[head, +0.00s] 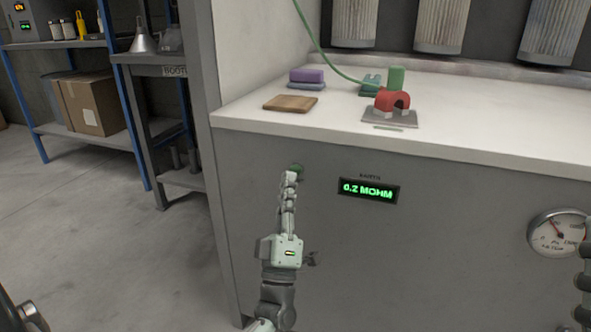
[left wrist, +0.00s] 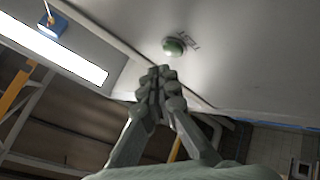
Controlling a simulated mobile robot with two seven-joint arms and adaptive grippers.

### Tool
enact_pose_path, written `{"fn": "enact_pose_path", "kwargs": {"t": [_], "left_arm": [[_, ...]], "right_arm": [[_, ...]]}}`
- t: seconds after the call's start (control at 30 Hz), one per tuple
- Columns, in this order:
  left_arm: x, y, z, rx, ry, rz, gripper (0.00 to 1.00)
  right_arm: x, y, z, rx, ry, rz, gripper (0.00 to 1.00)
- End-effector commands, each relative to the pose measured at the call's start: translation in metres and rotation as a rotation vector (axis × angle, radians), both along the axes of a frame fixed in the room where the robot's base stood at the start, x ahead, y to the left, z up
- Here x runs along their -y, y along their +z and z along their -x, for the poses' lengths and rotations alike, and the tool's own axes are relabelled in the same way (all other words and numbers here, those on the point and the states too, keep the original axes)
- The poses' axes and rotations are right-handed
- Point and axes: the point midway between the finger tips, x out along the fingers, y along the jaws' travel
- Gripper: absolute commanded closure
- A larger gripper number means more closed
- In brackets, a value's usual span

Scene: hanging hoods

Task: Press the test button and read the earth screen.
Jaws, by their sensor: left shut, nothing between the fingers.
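The earth screen (head: 368,190) is a small black display on the grey cabinet front, under a small label. It is lit and reads "0.2 MOHM" in green. The green test button (head: 297,168) is on the same front, to the left of the screen. It also shows in the left wrist view (left wrist: 174,46), beside a small label. My left gripper (head: 290,178) is shut and empty, its fingertips at the button's lower edge in the head view. In the left wrist view the fingertips (left wrist: 158,76) appear just short of the button. Contact cannot be told. My right gripper is not seen.
On the white worktop (head: 460,150) are a red horseshoe-shaped piece (head: 392,100), a wooden board (head: 290,103) and a purple block (head: 306,76). A green cable (head: 322,52) hangs over it. A gauge (head: 558,234) is at right. Shelves (head: 165,100) stand at left.

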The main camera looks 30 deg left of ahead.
Motion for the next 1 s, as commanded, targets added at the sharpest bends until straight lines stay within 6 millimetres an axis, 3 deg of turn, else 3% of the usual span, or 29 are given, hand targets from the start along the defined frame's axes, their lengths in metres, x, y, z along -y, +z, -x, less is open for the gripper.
{"fn": "enact_pose_path", "kwargs": {"t": [0.43,1.0], "left_arm": [[0.01,0.001,0.04,-0.001,0.0,0.0,1.0],[0.01,0.0,0.042,0.0,0.0,0.0,1.0]], "right_arm": [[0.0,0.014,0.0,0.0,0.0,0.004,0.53],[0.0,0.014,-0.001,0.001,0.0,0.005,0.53]]}}
